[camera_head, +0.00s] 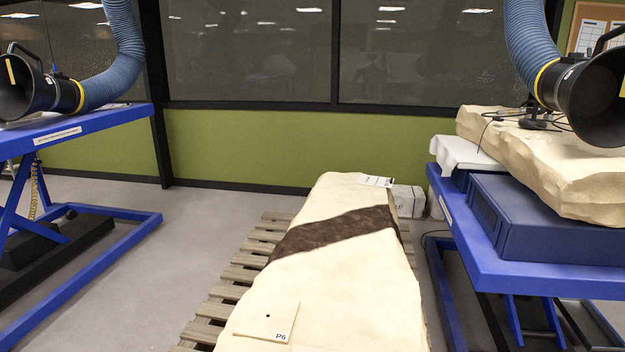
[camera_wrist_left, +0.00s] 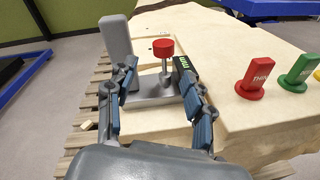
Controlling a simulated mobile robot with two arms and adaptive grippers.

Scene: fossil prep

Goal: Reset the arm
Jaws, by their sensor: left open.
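My left gripper (camera_wrist_left: 156,72) is open in the left wrist view, with its two fingers apart over the pale stone slab (camera_wrist_left: 225,50). A grey device with a base, an upright grey plate (camera_wrist_left: 116,40) and a red-topped stem (camera_wrist_left: 163,48) stands on the slab. The red top shows between and just beyond the fingertips; I cannot tell whether a finger touches the device. A dark block with green lettering (camera_wrist_left: 184,66) sits by the right fingertip. In the head view the slab (camera_head: 330,290) has a dark band, and neither gripper shows.
A red marker (camera_wrist_left: 257,77) and a green marker (camera_wrist_left: 299,73) stand right of the gripper, a yellow one at the edge. The slab lies on a wooden pallet (camera_head: 225,290). Blue lift tables stand left (camera_head: 75,133) and right (camera_head: 470,245). Floor (camera_head: 180,215) is clear at left.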

